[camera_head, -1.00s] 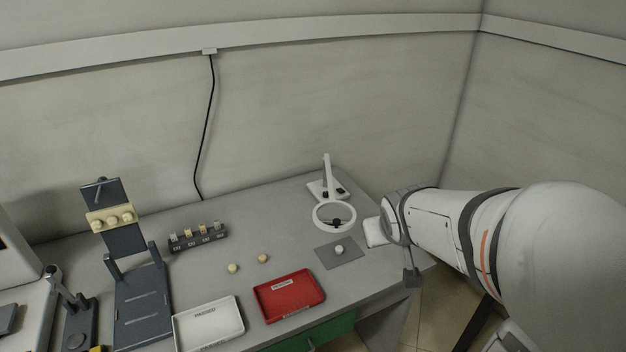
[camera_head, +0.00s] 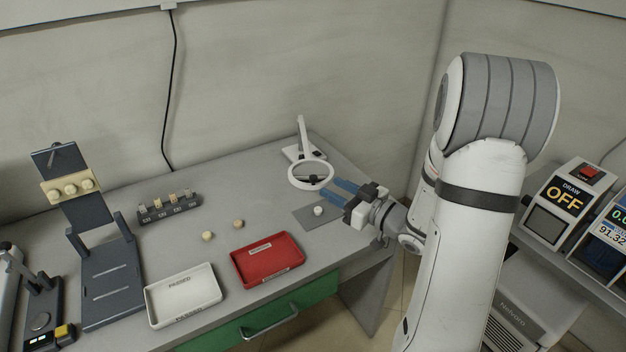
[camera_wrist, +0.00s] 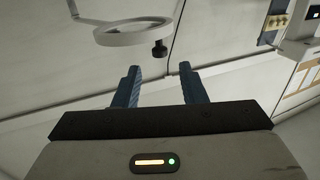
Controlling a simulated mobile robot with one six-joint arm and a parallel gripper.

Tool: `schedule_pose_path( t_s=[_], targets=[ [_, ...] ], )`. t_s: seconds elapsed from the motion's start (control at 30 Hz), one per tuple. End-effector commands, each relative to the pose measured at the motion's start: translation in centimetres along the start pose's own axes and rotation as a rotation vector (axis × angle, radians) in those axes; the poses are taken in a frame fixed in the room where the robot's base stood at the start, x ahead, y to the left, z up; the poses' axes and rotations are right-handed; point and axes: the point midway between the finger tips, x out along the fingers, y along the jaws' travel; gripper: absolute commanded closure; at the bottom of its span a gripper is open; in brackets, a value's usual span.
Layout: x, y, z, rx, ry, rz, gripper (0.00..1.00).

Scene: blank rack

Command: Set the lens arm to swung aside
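The lens arm is a white stand with a ring-shaped lens (camera_head: 292,178) at the back right of the grey table. Its ring is held out over the table in front of its post (camera_head: 303,135), and a dark knob shows at the ring. In the wrist view the ring (camera_wrist: 131,40) and its dark knob (camera_wrist: 159,49) are beyond my fingers. My gripper (camera_head: 340,188) is just right of the ring, its blue fingers pointing left toward it. In the wrist view the fingers (camera_wrist: 160,88) are apart with nothing between them. Contact with the ring is unclear.
A grey mat (camera_head: 308,222) with a small pale piece (camera_head: 318,211) lies below the ring. A red tray (camera_head: 240,271), a white tray (camera_head: 153,312), two loose beige pieces and a dark rack (camera_head: 170,214) stand to the left. The wall is close behind.

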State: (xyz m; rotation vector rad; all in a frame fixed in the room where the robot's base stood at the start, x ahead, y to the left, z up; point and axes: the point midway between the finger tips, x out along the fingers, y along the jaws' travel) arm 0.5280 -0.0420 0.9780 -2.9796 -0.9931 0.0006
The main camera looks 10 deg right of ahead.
Motion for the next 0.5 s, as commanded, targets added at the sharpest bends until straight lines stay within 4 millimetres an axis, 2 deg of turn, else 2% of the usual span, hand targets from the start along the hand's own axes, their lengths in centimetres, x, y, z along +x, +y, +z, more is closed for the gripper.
schedule_pose_path(
  t_s=[0.3,0.5],
  targets=[
    [4.9,-0.1,-0.1,0.000,0.001,-0.003,0.62],
    [6.9,-0.1,-0.1,0.000,0.000,-0.001,0.62]
  ],
)
